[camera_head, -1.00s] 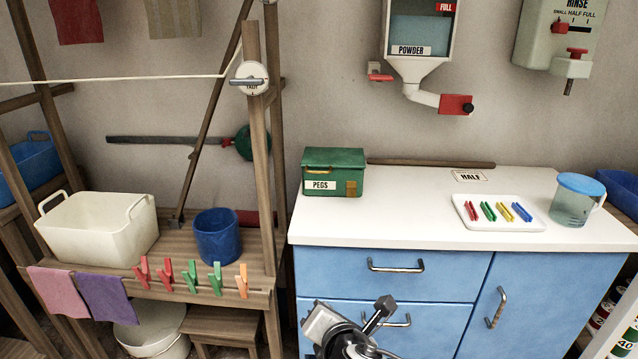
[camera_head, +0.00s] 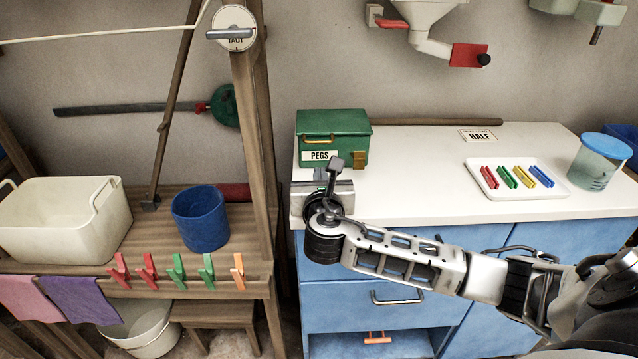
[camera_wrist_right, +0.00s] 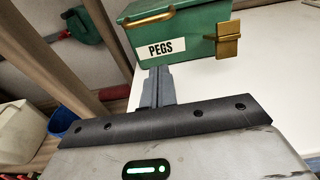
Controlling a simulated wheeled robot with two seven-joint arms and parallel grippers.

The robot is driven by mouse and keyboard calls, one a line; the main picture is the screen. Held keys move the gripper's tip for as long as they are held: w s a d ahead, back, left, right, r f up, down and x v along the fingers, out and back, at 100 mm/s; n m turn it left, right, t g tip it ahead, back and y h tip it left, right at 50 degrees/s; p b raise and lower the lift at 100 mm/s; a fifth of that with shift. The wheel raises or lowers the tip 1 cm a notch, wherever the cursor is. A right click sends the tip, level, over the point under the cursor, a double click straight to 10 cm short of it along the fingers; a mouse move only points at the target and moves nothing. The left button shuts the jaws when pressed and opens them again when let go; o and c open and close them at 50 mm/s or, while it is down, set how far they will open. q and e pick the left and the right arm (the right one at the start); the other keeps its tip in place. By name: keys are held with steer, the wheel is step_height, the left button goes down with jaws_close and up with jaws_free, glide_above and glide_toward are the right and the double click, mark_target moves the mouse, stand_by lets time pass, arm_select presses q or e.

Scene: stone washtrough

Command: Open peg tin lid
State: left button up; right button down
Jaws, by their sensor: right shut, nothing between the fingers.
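The peg tin (camera_head: 332,140) is a green box labelled PEGS, standing at the left back of the white worktop. Its lid (camera_head: 334,121) is down. A brass handle is on the lid's front side and a brass latch (camera_head: 359,159) is at the front right. The wrist view shows the tin (camera_wrist_right: 185,40) with its latch (camera_wrist_right: 222,40). My right gripper (camera_head: 322,174) is just in front of the tin, below the label. Its fingers (camera_wrist_right: 157,86) are shut and empty. I cannot tell whether they touch the tin. My left gripper is not in view.
A white tray (camera_head: 480,175) with coloured pegs and a lidded blue-topped jug (camera_head: 597,165) stand on the right of the worktop. A wooden post (camera_head: 258,150) rises left of the tin. The worktop's middle (camera_head: 415,165) is clear.

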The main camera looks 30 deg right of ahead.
steer(key=x, duration=0.3)
steer(key=shift+w+d, duration=0.2)
steer(key=shift+w, duration=0.2)
steer(key=r, duration=0.2)
steer(key=shift+s+a+r+p, duration=0.15)
steer(key=shift+s+r+p, duration=0.05)
steer(key=shift+r+p, duration=0.15)
steer(key=shift+s+r, duration=0.1)
steer(key=shift+r, duration=0.4)
steer(key=shift+a, duration=0.1)
